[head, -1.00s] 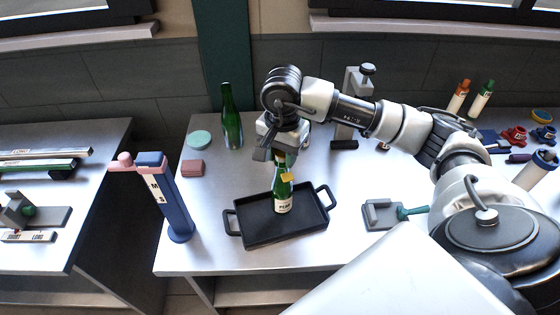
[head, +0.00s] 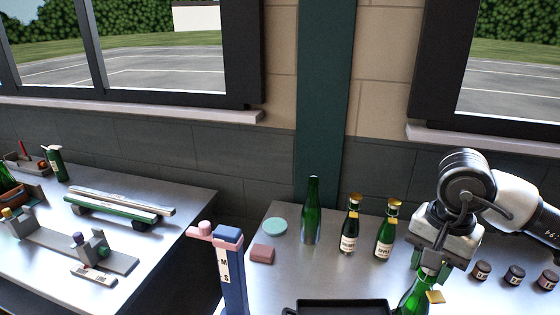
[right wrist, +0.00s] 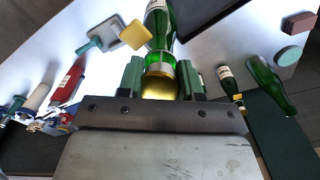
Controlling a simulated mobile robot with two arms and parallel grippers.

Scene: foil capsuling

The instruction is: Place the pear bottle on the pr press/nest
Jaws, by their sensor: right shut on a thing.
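My right gripper (head: 428,268) is shut on the neck of a green bottle (head: 412,298) with a yellow tag, at the lower right of the head view. Its label is out of view here; in the earlier head view it seems to read PEAR. In the right wrist view the bottle (right wrist: 157,50) sits between the green fingertips (right wrist: 162,82), its gold top toward the palm. A grey block with a teal handle (right wrist: 105,40) lies beside it there; I cannot tell whether this is the press/nest. My left gripper is not in view.
A black tray (head: 340,306) lies left of the held bottle. Behind stand a plain green bottle (head: 311,215) and two gold-topped bottles (head: 350,228) (head: 385,232). A blue and pink post (head: 231,270) stands at the table's left edge. Small dark jars (head: 514,275) stand right.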

